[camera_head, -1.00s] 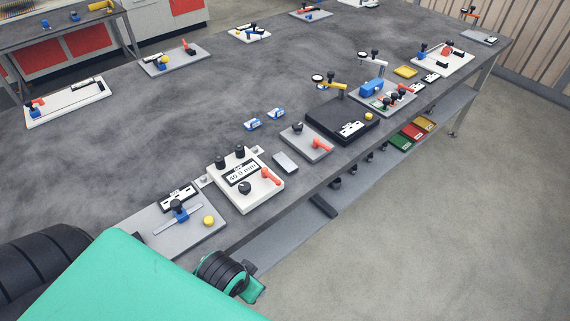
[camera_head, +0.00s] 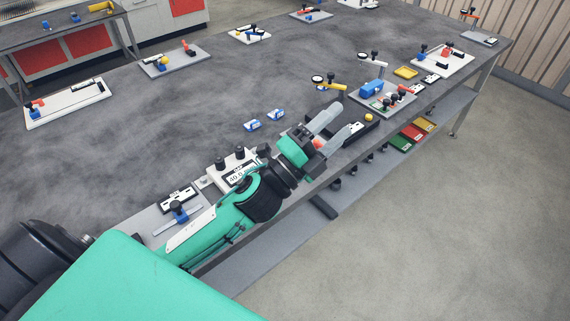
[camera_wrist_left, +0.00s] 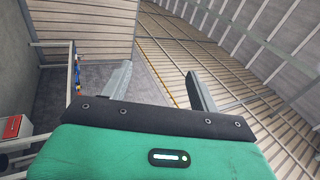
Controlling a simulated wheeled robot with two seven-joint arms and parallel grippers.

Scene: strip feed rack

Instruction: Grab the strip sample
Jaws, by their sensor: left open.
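My left gripper (camera_head: 348,116) is open and empty, held above the front edge of the bench near the black tray. In the left wrist view its two fingers (camera_wrist_left: 158,74) are apart, with nothing between them but far floor and wall. A thin light-grey strip (camera_head: 192,212) lies across a blue clamp with a black knob (camera_head: 178,212) on a grey plate, left of my forearm. I cannot tell for sure that this is the strip sample. My right gripper is not in view.
Two small blue-and-white pieces (camera_head: 252,125) lie behind the gripper. A fixture with a blue block (camera_head: 371,88) and a yellow tray (camera_head: 405,72) stand farther right. The bench's back middle (camera_head: 170,120) is clear. Colored bins (camera_head: 411,133) sit on the shelf below.

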